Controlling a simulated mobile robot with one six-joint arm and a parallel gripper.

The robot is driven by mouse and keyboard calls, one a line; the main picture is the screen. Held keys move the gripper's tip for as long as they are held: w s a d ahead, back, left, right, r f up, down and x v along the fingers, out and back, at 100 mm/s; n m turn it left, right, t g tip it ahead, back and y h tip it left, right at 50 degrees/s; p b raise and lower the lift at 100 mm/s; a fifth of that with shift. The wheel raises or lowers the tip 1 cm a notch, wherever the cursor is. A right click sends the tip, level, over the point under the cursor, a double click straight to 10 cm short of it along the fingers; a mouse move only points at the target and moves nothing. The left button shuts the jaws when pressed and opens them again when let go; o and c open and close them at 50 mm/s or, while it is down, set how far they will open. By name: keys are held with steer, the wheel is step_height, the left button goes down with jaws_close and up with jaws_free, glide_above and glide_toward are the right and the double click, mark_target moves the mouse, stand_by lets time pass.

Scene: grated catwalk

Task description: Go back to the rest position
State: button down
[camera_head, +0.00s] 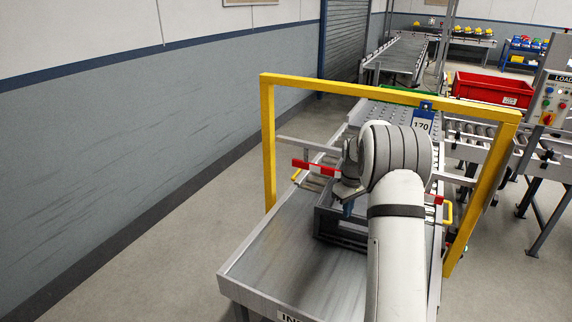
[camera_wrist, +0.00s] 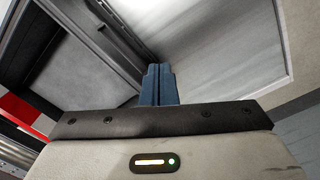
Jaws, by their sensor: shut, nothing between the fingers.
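My gripper (camera_head: 348,208) hangs from the end of my white arm, above the metal conveyor bed (camera_head: 285,250). Its blue fingers (camera_wrist: 158,84) are together in the wrist view, with nothing between them. A dark grey open crate (camera_head: 322,222) sits on the conveyor below and beside the gripper, partly hidden by my arm. The crate's inside and rim (camera_wrist: 75,60) fill the upper left of the wrist view. From these views I cannot tell how far the fingers are from the crate.
A yellow frame (camera_head: 265,150) spans the conveyor around my arm, with a blue 170 sign (camera_head: 422,120) on its top bar. Red bars (camera_head: 318,167) reach in from the side. A red bin (camera_head: 490,88) and a control panel (camera_head: 556,98) stand at right. Floor at left is clear.

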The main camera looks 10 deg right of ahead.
steer(key=s+a+r+m+t, duration=0.2)
steer(key=s+a+r, duration=0.8)
steer(key=s+r, duration=0.5)
steer(key=s+a+m, duration=0.1)
steer(key=s+a, duration=0.2)
steer(key=s, duration=0.7)
steer(key=s+a+m+t, duration=0.1)
steer(key=s+a, duration=0.2)
steer(key=s, duration=0.8)
steer(key=shift+a+r+m, duration=0.15)
steer(key=shift+r+m, duration=0.05)
steer(key=shift+m, duration=0.2)
